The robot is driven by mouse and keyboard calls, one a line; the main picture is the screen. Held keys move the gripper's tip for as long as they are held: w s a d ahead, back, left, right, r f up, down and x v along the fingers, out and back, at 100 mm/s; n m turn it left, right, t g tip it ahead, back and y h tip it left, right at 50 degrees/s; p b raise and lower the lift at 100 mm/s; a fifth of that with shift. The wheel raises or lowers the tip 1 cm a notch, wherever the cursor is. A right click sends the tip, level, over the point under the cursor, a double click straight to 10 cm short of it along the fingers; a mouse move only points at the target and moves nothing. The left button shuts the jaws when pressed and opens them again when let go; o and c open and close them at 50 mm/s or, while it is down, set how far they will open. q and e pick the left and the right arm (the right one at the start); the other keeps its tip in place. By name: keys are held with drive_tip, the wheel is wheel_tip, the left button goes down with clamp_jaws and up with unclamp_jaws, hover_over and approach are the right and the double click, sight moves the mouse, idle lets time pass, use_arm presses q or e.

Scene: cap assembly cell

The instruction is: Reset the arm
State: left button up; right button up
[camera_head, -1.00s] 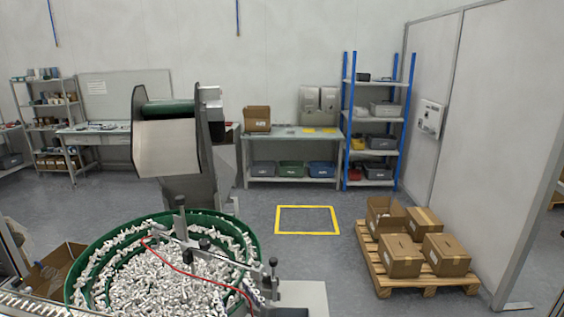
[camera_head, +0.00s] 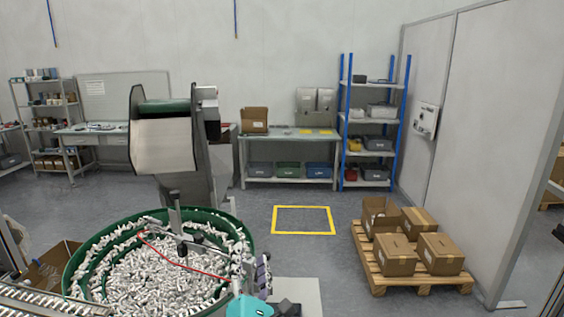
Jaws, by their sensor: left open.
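My left gripper (camera_head: 266,304) shows only in part at the bottom edge of the head view, as a teal and dark shape. It is open, and I see nothing held in it. It is in front of the lower right rim of the green bowl feeder (camera_head: 250,240). The bowl is filled with many small white and grey parts (camera_head: 165,275). Most of my left arm is outside the view. My right gripper is not in view.
A feed hopper (camera_head: 165,147) stands behind the bowl. A metal track (camera_head: 50,300) runs at the lower left. A pallet (camera_head: 420,284) with several cardboard boxes stands at the right. A yellow floor square (camera_head: 303,234) is empty. A bench (camera_head: 290,145) and blue-post shelves stand behind.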

use_arm(q)
drive_tip(key=s+d+f+m+g+h+b, duration=0.1)
drive_tip(key=s+f+m+g+h, duration=0.25)
drive_tip(key=m, duration=0.65)
drive_tip(key=s+f+m+g+h, duration=0.2)
drive_tip(key=f+m+h, duration=0.25)
drive_tip(key=m, duration=0.55)
drive_tip(key=s+a+f+m+g+y, duration=0.5)
drive_tip(key=s+a+f+m+g, duration=0.3)
drive_tip(key=s+a+f, duration=0.3)
wheel_tip(320, 180, down, 4)
drive_tip(key=shift+s+a+f+y+b, duration=0.15)
drive_tip(key=shift+s+a+y+b, duration=0.3)
drive_tip(key=shift+s, duration=0.3)
